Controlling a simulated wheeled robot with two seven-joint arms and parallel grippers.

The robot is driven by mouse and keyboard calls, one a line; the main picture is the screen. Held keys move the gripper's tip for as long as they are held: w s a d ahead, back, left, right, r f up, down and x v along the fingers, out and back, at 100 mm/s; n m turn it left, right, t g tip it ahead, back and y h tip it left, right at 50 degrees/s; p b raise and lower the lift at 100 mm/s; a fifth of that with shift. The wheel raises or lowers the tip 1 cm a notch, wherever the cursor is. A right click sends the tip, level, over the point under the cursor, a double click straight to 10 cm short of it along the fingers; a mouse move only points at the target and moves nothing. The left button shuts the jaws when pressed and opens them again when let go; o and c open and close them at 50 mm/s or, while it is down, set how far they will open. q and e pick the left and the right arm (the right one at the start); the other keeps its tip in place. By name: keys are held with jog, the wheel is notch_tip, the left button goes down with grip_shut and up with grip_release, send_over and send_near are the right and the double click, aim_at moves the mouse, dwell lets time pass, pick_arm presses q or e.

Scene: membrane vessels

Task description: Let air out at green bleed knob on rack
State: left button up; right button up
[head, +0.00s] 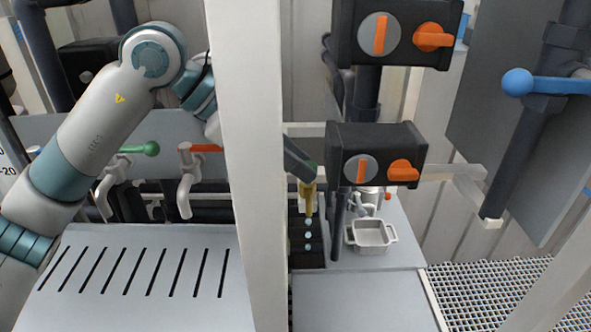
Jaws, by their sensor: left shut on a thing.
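My left arm comes in from the left and passes behind a white upright post. My dark left gripper (306,173) shows just right of the post, pointing down and right. It is shut at the top of a brass-coloured fitting (308,198). A small bit of green (313,164), which looks like the green bleed knob, shows at the jaws; the rest of it is hidden. Pale blue dots (308,235) show in a line below the fitting, in front of a dark block. I cannot tell whether they are drops. My right gripper is not in view.
The white post (246,120) stands in front of my arm. Two dark boxes with orange knobs (378,155) are close on the right. Taps with a green lever (140,149) and a red lever (200,148) are at left. A metal tray (371,236) sits behind.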

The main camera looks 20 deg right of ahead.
pick_arm(q)
jog(key=shift+w+m+g+b, duration=0.1)
jog(key=shift+m+g+b, duration=0.45)
jog(key=shift+m, duration=0.15)
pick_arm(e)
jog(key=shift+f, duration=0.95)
pick_arm(q)
jog(key=o, duration=1.1)
jog(key=shift+c, duration=0.2)
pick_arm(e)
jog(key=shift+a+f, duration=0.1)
